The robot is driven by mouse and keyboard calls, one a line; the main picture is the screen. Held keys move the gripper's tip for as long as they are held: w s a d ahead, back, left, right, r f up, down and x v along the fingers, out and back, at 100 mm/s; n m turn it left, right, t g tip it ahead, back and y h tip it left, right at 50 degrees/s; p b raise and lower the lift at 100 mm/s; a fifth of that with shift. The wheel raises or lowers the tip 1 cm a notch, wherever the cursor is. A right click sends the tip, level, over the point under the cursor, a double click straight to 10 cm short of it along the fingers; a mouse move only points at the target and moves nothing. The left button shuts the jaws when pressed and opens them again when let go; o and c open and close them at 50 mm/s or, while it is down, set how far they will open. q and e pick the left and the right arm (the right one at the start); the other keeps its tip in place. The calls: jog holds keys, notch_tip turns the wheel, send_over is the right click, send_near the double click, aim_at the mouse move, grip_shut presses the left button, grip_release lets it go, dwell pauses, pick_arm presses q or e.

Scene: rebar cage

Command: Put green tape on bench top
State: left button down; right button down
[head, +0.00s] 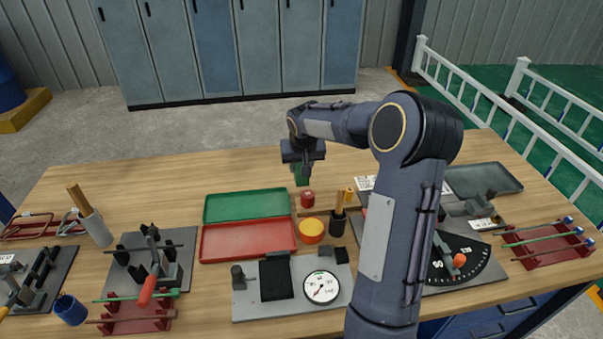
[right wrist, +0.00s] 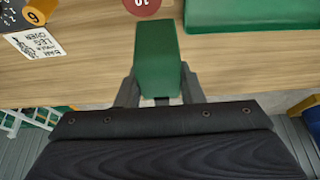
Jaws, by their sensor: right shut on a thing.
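My right gripper (head: 302,164) is over the back middle of the wooden bench top (head: 140,176), pointing down. It is shut on the green tape (head: 302,178), of which a small part shows below the fingers. In the right wrist view the tape (right wrist: 157,52) is a plain green block standing out between the two dark fingers (right wrist: 158,90). I cannot tell whether its lower end touches the bench. My left gripper is not in view.
A green tray (head: 247,205) and a red tray (head: 247,241) are to the left. Bare wood stretches along the back left. My right arm hides part of the right side.

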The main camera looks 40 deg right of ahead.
jog(key=s+a+r+b, duration=0.2)
jog(key=s+a+r, duration=0.3)
jog(key=s+a, duration=0.1)
jog(key=shift+s+a+r, duration=0.35)
jog(key=shift+s+a, duration=0.05)
jog(key=shift+s, duration=0.45)
